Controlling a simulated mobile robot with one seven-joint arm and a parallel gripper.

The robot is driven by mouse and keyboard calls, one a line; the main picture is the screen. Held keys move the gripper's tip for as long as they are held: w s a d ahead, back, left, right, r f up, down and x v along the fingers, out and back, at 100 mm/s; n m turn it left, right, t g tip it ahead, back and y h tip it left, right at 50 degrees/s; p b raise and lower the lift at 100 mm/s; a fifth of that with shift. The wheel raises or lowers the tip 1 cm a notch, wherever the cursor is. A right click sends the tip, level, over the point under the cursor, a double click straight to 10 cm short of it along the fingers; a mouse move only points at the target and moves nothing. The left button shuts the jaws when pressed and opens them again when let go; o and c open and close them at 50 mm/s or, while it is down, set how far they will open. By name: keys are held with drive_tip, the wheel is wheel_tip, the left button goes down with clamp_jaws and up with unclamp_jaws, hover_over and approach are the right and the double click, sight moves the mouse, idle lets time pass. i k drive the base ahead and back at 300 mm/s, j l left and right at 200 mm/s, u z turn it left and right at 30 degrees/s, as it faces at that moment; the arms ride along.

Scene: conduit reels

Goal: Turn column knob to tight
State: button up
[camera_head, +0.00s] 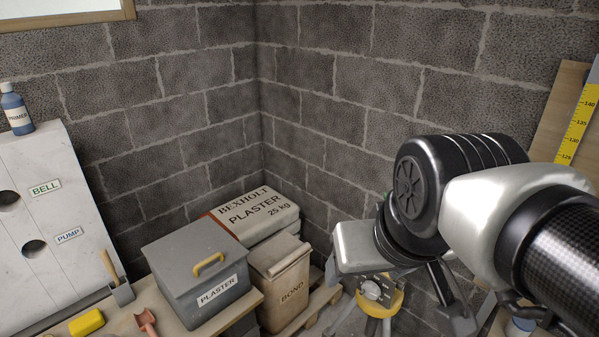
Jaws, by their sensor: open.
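A round grey knob (372,290) shows on a light-coloured face, with small dark marks around it that are too small to read. It sits against a yellow collar (391,302) on a grey stand, low and right of centre. A pale box-shaped body (357,247) is right above the knob; I cannot tell whether it belongs to the stand or to my arm. My arm comes in from the right. My gripper (461,316) shows only in part, a dark finger with a grey tip, open and to the right of the knob, apart from it. The rest is hidden.
A yellow block (86,322) and a trowel lie on the bench. Block walls close the corner behind. A yellow ruler (578,125) stands far right.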

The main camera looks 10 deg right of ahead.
sight(402, 283)
drive_tip(key=z, duration=0.9)
drive_tip(key=l+u, duration=0.35)
drive_tip(key=l, duration=0.2)
drive_tip(key=l+u, duration=0.3)
drive_tip(key=l, duration=0.25)
